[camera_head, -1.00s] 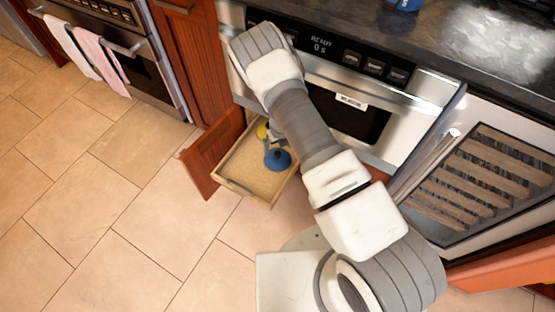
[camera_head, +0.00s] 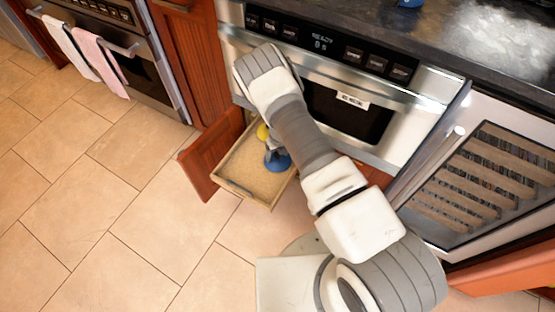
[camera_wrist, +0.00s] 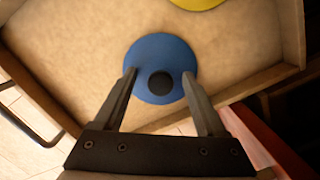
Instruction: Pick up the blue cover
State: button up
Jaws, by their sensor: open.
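The blue cover (camera_wrist: 160,52) is a round blue disc with a dark round knob in its middle. It lies on the floor of an open wooden drawer (camera_head: 236,187). In the head view the blue cover (camera_head: 284,163) is partly hidden by my gripper. My gripper (camera_wrist: 160,72) is open, with its two fingers over the left and right parts of the cover and the knob between them. I cannot tell how far the fingertips are above the cover.
A yellow round thing (camera_wrist: 198,2) lies in the drawer beyond the cover and also shows in the head view (camera_head: 262,132). The drawer walls stand close around. A microwave (camera_head: 345,110) is above the drawer. Tiled floor lies open at left.

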jog(key=shift+s+f, duration=0.25)
grip_shut()
jog(key=shift+s, duration=0.1)
jog(key=shift+a+f, duration=0.1)
jog(key=shift+r+p, duration=0.5)
jog(key=shift+r, duration=0.35)
jog(key=shift+t, duration=0.3)
jog(key=shift+r+h+p, duration=0.1)
jog(key=shift+h+p, duration=0.2)
jog(key=shift+s+f+t+b, duration=0.3)
jog(key=shift+t+b, duration=0.1)
jog(key=shift+a+h, duration=0.1)
jog(key=shift+h, duration=0.2)
